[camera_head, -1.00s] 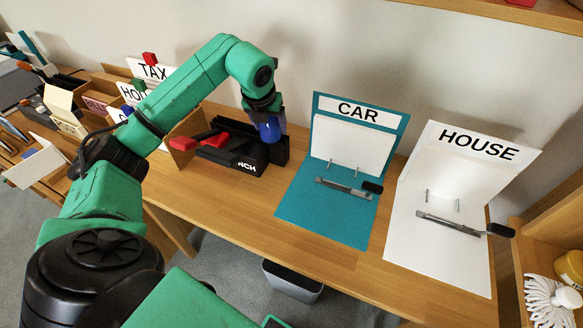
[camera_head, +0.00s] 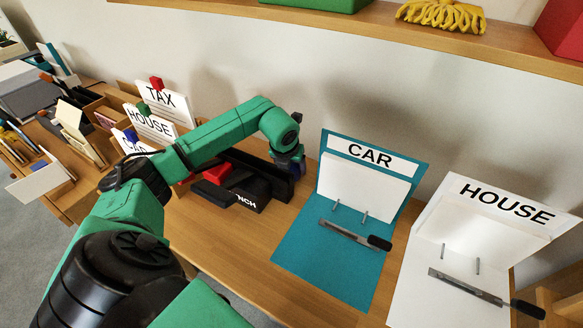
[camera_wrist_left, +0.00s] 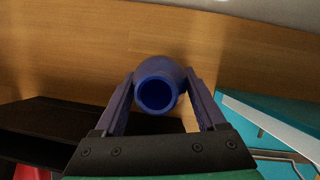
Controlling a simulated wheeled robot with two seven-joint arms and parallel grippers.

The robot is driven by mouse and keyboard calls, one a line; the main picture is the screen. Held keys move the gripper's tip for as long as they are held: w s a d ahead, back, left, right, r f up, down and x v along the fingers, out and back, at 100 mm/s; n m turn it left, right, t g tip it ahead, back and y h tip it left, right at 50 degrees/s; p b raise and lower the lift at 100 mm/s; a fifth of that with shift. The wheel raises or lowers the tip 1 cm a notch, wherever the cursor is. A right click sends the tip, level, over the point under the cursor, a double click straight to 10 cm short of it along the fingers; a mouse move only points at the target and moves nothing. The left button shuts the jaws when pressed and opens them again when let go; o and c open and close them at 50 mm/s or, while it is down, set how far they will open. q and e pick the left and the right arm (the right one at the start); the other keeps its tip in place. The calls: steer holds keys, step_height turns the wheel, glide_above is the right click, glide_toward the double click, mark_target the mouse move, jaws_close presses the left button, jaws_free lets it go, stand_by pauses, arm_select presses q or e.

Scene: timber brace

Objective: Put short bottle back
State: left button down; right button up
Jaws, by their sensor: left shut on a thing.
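A blue short bottle (camera_wrist_left: 157,92) with a round dark open mouth sits between the two fingers of my left gripper (camera_wrist_left: 158,105) in the left wrist view. The fingers are shut on its sides, and the mouth faces the camera. In the head view my left gripper (camera_head: 294,168) is low at the right end of the black desk organizer (camera_head: 253,195). The bottle is mostly hidden there by the gripper, and I cannot tell whether it touches the table. My right gripper is not in view.
A teal CAR stand (camera_head: 310,250) and a white HOUSE stand (camera_head: 420,300) are on the wooden table, to the right of the organizer. Labelled card files (camera_head: 165,103) stand at the left. A wall shelf (camera_head: 350,30) runs above. Some bare table shows in front of the organizer.

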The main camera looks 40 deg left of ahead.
arm_select(q)
steer(key=shift+f, duration=0.4)
jaws_free()
steer(key=shift+r, duration=0.1)
steer(key=shift+r, duration=0.1)
